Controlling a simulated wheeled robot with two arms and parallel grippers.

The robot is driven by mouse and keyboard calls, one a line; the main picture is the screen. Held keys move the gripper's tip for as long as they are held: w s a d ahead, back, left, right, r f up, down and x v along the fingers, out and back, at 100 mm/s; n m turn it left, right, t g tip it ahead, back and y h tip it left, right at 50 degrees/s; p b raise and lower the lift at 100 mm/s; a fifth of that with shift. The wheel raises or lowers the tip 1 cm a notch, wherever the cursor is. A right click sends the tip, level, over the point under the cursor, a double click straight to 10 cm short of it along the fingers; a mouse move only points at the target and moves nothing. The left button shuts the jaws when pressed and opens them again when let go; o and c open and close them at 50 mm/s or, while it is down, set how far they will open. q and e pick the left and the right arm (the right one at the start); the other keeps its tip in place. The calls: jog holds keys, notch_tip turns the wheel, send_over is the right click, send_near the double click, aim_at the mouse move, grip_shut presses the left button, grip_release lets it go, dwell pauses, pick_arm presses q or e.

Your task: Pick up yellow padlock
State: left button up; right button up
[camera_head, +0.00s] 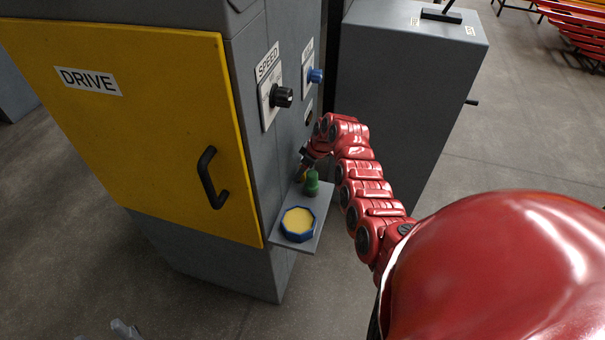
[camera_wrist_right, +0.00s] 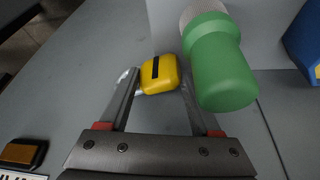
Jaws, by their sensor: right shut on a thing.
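The yellow padlock (camera_wrist_right: 158,72), a small rounded yellow block with a black stripe, is between the fingertips of my right gripper (camera_wrist_right: 157,84) in the right wrist view. The fingers are shut on its two sides. In the head view my right gripper (camera_head: 305,160) is at the far end of the small grey shelf (camera_head: 311,228), beside the cabinet wall. The padlock is mostly hidden there. A grey tip at the bottom left edge of the head view seems to be my left gripper (camera_head: 124,328); its jaw state is unclear.
A green bottle-like thing (camera_head: 311,183) stands close beside the padlock; it also shows in the wrist view (camera_wrist_right: 222,72). A blue-rimmed yellow round thing (camera_head: 298,223) sits at the shelf's near end. The cabinet's yellow door (camera_head: 130,140) and black knob (camera_head: 282,96) are left of the arm.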

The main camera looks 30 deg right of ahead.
grip_shut()
jog(key=shift+d+r, duration=0.1)
jog(key=shift+r, duration=0.05)
jog(key=shift+s+r, duration=0.1)
jog(key=shift+r, duration=0.1)
notch_tip(320, 180, up, 11)
jog(key=b, duration=0.1)
jog(key=s+d+p, duration=0.8)
jog(key=s+d, duration=0.4)
jog(key=s, duration=0.3)
jog(key=shift+d, duration=0.4)
